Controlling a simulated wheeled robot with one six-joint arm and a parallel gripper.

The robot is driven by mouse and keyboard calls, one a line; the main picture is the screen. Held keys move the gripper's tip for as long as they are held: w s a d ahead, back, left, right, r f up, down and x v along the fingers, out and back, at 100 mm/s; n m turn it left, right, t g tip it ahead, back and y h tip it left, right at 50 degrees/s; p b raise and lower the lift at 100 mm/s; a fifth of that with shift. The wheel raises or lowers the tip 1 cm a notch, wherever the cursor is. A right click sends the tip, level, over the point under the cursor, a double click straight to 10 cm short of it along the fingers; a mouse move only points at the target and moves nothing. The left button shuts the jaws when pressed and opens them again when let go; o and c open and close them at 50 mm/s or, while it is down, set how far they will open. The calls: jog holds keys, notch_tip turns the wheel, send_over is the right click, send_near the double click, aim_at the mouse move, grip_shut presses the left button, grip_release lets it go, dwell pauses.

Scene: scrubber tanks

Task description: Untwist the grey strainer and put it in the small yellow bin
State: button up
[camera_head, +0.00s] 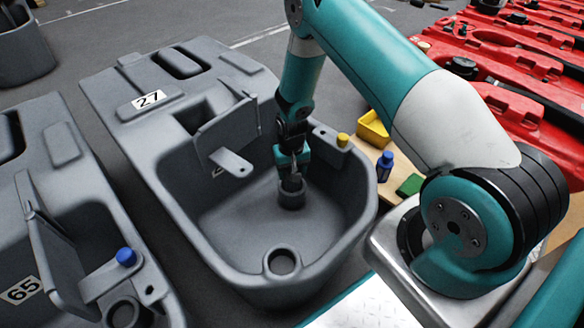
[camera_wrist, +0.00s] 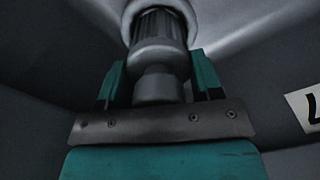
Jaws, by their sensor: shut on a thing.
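The grey strainer (camera_wrist: 158,52) shows in the wrist view between the two teal fingers of my gripper (camera_wrist: 158,85). Its rounded grey knob is between the fingers, and a ribbed part shows beyond it. In the head view my gripper (camera_head: 293,172) points down inside the basin of the grey tank marked 27 (camera_head: 215,150), shut on the strainer, at a round collar (camera_head: 291,193) on the basin floor. I cannot tell whether the strainer is still seated in the collar. The small yellow bin (camera_head: 374,130) stands on a wooden board to the right of the tank.
A blue bottle (camera_head: 385,166) and a green pad (camera_head: 410,185) lie near the bin. A grey flap (camera_head: 228,130) stands in the tank left of my arm. Tank 65 (camera_head: 60,215) is at left; red tanks (camera_head: 520,65) are at right.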

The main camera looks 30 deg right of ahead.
dwell(0.3)
jog(key=shift+n, duration=0.6)
jog(key=o, duration=1.3)
jog(key=shift+r+p, duration=3.3)
jog(key=shift+r, duration=0.25)
jog(key=shift+m+p, duration=0.35)
jog(key=shift+m, duration=1.15)
